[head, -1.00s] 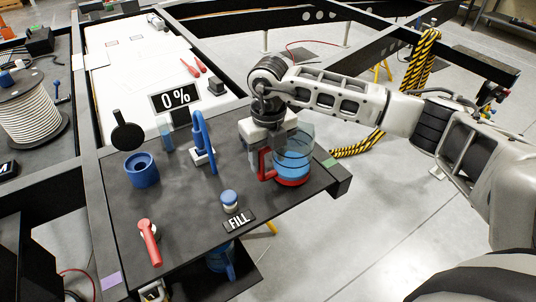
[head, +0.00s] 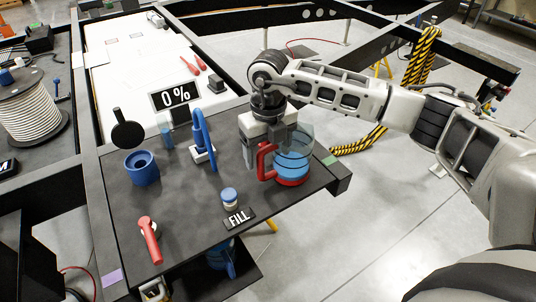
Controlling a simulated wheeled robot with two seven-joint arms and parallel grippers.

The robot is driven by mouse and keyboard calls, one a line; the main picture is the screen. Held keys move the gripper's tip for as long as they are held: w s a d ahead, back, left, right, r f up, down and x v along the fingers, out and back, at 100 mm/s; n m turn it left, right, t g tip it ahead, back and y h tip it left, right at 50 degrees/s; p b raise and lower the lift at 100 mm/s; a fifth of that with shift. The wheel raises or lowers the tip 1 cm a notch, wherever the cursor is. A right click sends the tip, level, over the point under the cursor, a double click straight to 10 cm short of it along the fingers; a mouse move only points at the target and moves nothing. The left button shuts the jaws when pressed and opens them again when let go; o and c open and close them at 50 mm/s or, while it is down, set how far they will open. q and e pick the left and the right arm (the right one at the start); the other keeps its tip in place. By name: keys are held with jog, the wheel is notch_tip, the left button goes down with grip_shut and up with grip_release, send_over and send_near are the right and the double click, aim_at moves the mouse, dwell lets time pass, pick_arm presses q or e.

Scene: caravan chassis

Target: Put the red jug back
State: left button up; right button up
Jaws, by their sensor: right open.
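The red jug (head: 292,165) stands upright near the right edge of the dark table. It has a clear body with blue liquid inside, a red base and a red handle on its left side. My right gripper (head: 257,151) is open, pointing down just behind and left of the jug's handle. The whole handle shows in front of the gripper, and the jaws do not hold it. Whether a finger touches the jug I cannot tell. My left gripper is not in view.
Left of the jug are a blue curved spout (head: 204,145), a blue cup (head: 142,168), a red-handled lever (head: 149,238) and a blue-topped button (head: 229,197) by a FILL label (head: 239,218). A green patch (head: 330,161) marks the right edge.

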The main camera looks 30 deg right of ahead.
notch_tip(320, 180, up, 11)
jog(key=shift+f+b, duration=0.15)
jog(key=shift+b, duration=0.35)
